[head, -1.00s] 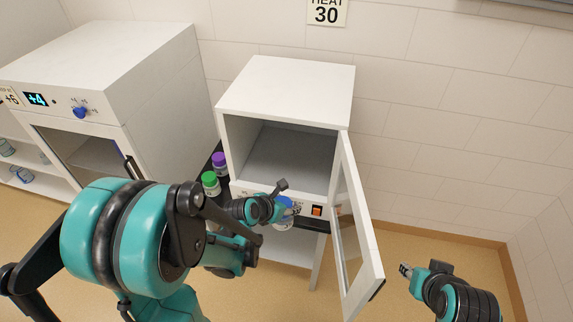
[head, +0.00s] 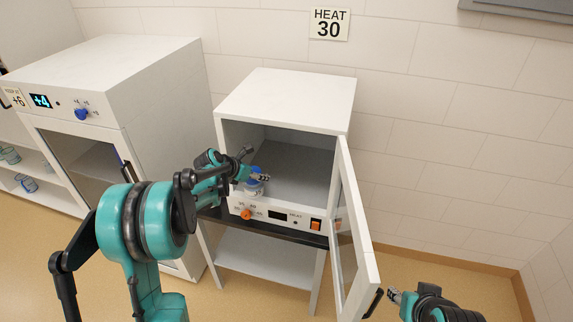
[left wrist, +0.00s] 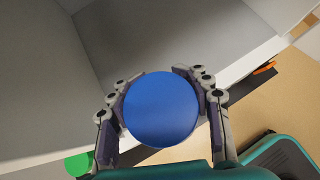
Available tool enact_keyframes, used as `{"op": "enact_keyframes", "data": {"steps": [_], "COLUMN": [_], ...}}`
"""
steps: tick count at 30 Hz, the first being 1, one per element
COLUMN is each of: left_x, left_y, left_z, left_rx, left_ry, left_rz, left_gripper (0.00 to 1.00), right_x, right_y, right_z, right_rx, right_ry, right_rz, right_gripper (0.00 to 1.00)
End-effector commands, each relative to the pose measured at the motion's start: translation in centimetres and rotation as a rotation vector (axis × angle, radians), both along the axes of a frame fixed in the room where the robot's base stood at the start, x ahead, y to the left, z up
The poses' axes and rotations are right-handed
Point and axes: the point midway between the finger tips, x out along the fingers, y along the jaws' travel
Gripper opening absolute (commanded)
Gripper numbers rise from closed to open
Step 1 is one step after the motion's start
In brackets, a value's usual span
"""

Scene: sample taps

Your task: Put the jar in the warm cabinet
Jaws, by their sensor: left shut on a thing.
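The jar (head: 254,188) has a blue lid and a pale body. My left gripper (head: 262,177) is shut on it and holds it at the front left of the warm cabinet's opening. In the left wrist view the round blue lid of the jar (left wrist: 160,108) sits between both fingers; its body is hidden below. The warm cabinet (head: 285,92) is white, with its glass door (head: 354,240) swung open to the right and a grey, empty interior. My right gripper (head: 394,296) is low at the right, near the door's handle; its jaws are too small to read.
A cold cabinet (head: 130,75) showing +4 stands at the left, its door closed. A green lid (left wrist: 78,165) shows low in the left wrist view. The warm cabinet's control strip (head: 280,216) runs below its opening. A HEAT 30 sign (head: 330,24) hangs above.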

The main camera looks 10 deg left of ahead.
Motion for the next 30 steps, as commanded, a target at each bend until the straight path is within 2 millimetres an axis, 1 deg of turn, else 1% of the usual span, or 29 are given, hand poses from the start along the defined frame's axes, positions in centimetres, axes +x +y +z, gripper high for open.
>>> {"op": "enact_keyframes", "data": {"steps": [1, 6, 9, 12, 15, 20, 23, 24, 27, 30], "left_x": [1.4, 5.8, 8.2, 10.1, 11.2, 12.1, 13.2, 13.0, 13.0, 12.9], "left_y": [-0.8, -2.8, -3.9, -4.7, -5.1, -5.5, -6.2, -6.0, -6.0, -6.0], "left_z": [-0.3, -0.3, -0.3, -0.3, -0.2, -0.1, -0.3, -1.4, -3.2, -3.8], "left_rx": [0.001, 0.002, 0.001, 0.001, 0.001, 0.001, 0.001, 0.001, 0.0, 0.0], "left_ry": [-0.001, -0.001, -0.001, 0.0, -0.001, 0.0, 0.0, 0.0, 0.0, 0.0], "left_rz": [-0.004, -0.003, -0.003, -0.001, 0.0, 0.001, -0.001, 0.001, 0.001, 0.001], "left_gripper": [0.0, 0.0, 0.0, 0.0, 0.0, 0.0, 0.0, 0.0, 0.0, 0.0], "right_x": [0.0, 0.0, 0.0, 0.0, 0.0, 0.0, 0.0, 0.0, 0.0, 0.0], "right_y": [0.0, 0.0, 0.0, 0.0, 0.0, 0.0, 0.0, 0.0, 0.0, 0.0], "right_z": [-0.5, -1.3, -1.7, -2.0, -2.1, -2.2, -2.5, -3.0, -3.9, -4.1], "right_rx": [0.0, 0.0, 0.0, 0.0, 0.0, 0.0, 0.0, 0.0, 0.0, 0.0], "right_ry": [0.0, 0.0, 0.0, 0.0, 0.0, 0.0, 0.0, 0.0, 0.0, 0.0], "right_rz": [0.0, 0.0, 0.0, 0.0, 0.0, 0.0, 0.0, 0.0, 0.0, 0.0], "right_gripper": [0.4, 0.4, 0.4, 0.4, 0.4, 0.4, 0.4, 0.4, 0.4, 0.4]}}
